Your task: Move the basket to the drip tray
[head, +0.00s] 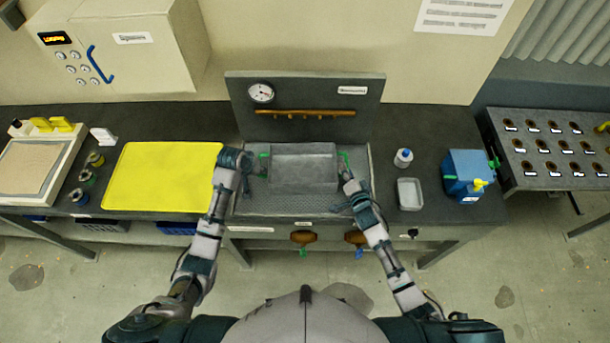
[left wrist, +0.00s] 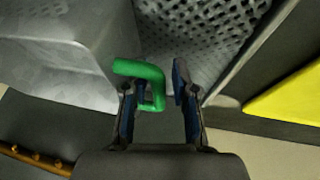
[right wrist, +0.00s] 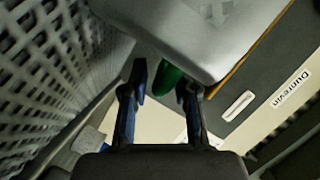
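A grey metal basket (head: 304,168) with a green handle at each end stands on a perforated metal tray (head: 290,204) below the gauge panel. My left gripper (head: 248,163) is at the left handle. In the left wrist view the green handle (left wrist: 152,72) reaches between the parted fingers, with one finger at its loop. My right gripper (head: 346,178) is at the right handle. In the right wrist view that green handle (right wrist: 168,78) shows between the parted fingers, partly hidden by the basket corner. Both grippers look open.
A yellow mat (head: 160,178) lies left of the tray. A small bottle (head: 403,158), a grey dish (head: 409,194) and a blue box (head: 468,175) stand to the right. The upright panel (head: 305,92) with gauge and orange rail rises behind the basket.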

